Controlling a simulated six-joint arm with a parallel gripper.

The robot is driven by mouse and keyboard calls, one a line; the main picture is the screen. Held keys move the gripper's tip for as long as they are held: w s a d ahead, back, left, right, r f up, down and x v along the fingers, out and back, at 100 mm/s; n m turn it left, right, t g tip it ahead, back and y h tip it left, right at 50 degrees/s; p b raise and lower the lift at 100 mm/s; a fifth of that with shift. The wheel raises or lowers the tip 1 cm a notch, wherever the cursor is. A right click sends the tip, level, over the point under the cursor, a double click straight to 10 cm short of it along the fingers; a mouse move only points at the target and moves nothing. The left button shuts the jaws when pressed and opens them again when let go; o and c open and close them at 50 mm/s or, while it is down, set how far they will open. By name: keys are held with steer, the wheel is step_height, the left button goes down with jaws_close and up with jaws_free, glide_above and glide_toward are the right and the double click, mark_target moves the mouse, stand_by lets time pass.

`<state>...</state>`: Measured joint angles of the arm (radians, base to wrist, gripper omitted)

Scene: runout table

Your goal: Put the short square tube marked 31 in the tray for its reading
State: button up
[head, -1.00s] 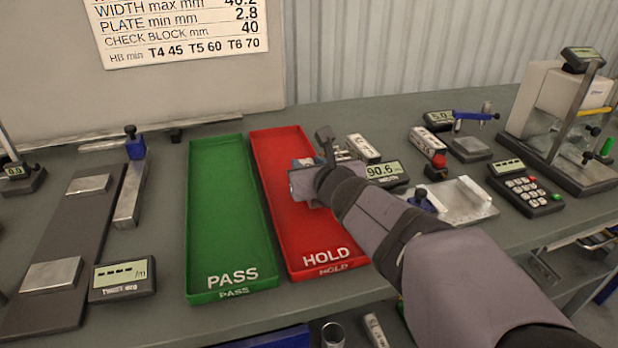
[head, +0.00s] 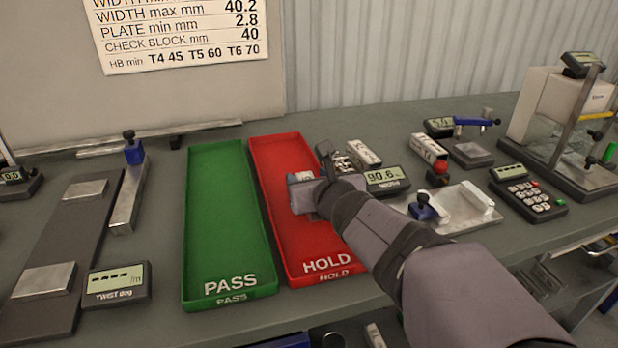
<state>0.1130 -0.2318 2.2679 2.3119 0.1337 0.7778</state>
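My gripper (head: 303,194) is over the red HOLD tray (head: 312,243), near its right edge and seen mostly from behind. Its fingers are largely hidden by the wrist, so I cannot tell whether it is open or shut, or whether it holds a tube. The green PASS tray (head: 229,235) lies to the left and looks empty. A short light square tube with dark marks (head: 366,153) lies behind the width display, and another (head: 428,147) lies further right. Their marks are too small to read, so I cannot tell which is 31.
The width display (head: 386,179) reads 90.6. A metal fixture with a blue knob (head: 455,208) stands right of my arm. The twist display (head: 116,284) shows dashes, beside a dark plate (head: 52,250) at left. A limits card (head: 180,35) gives width max 40.2.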

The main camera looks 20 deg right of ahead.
steer(key=shift+r, duration=0.15)
steer(key=shift+s+r+p, duration=0.1)
steer(key=shift+r+p, duration=0.15)
steer(key=shift+p, duration=0.2)
steer(key=p+v, duration=0.2)
steer(key=v, duration=0.1)
steer(key=shift+p, duration=0.35)
steer(key=p, duration=0.1)
steer(key=s+p, duration=0.1)
steer(key=p, duration=0.1)
steer(key=shift+a+r, duration=0.2)
steer(key=shift+s+r+p, duration=0.1)
steer(key=shift+s+p, duration=0.2)
steer(key=shift+p, duration=0.35)
steer(key=shift+s+d+p, duration=0.15)
steer(key=shift+s+p, duration=0.05)
steer(key=shift+p, duration=0.25)
